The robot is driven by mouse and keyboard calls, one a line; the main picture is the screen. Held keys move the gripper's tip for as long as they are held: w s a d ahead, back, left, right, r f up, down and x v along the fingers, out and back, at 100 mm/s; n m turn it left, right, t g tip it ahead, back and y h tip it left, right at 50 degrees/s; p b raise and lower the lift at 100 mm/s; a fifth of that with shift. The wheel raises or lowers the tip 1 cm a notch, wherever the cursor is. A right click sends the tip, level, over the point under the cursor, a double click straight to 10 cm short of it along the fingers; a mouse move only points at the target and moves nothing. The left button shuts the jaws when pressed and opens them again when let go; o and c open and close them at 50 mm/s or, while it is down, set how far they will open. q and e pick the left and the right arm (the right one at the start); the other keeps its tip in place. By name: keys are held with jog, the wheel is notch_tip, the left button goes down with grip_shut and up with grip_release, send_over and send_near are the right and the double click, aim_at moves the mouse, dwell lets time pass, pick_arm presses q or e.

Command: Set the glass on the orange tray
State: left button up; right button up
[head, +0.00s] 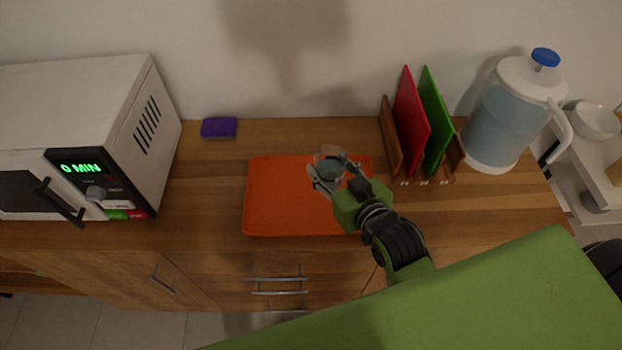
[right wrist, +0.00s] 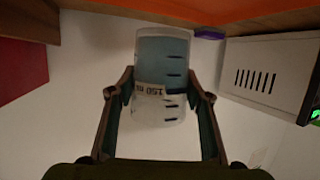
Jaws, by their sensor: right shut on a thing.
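The glass (head: 330,161) is clear with dark measuring marks and bluish contents; it also shows in the right wrist view (right wrist: 162,62), where the picture is upside down. My right gripper (head: 335,176) is shut on the glass, one finger on each side. The orange tray (head: 280,197) lies flat on the wooden counter, and the glass appears over its right part. I cannot tell whether the glass base touches the tray. A strip of the tray shows at the top of the right wrist view (right wrist: 275,20). My left gripper is not in view.
A white microwave (head: 75,120) stands at the left. A purple sponge (head: 219,128) lies near the wall. A rack with red (head: 410,120) and green (head: 436,120) boards stands right of the tray, with a blue-lidded pitcher (head: 505,115) beyond it. The tray's left part is bare.

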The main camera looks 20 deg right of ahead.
jog(key=w+a+f, duration=0.1)
jog(key=f, duration=0.1)
jog(key=w+a+f, duration=0.2)
jog(key=f, duration=0.1)
jog(key=shift+w+a+f, duration=0.1)
jog(key=shift+w+f, duration=0.2)
notch_tip(320, 180, down, 2)
jog(key=shift+f, duration=0.15)
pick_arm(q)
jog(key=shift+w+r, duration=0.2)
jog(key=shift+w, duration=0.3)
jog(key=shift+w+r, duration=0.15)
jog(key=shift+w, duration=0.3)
pick_arm(e)
jog(key=shift+f, duration=0.45)
jog(key=o, duration=1.3)
jog(key=shift+f, duration=0.1)
jog(key=shift+o, duration=0.2)
jog(key=shift+s, duration=0.1)
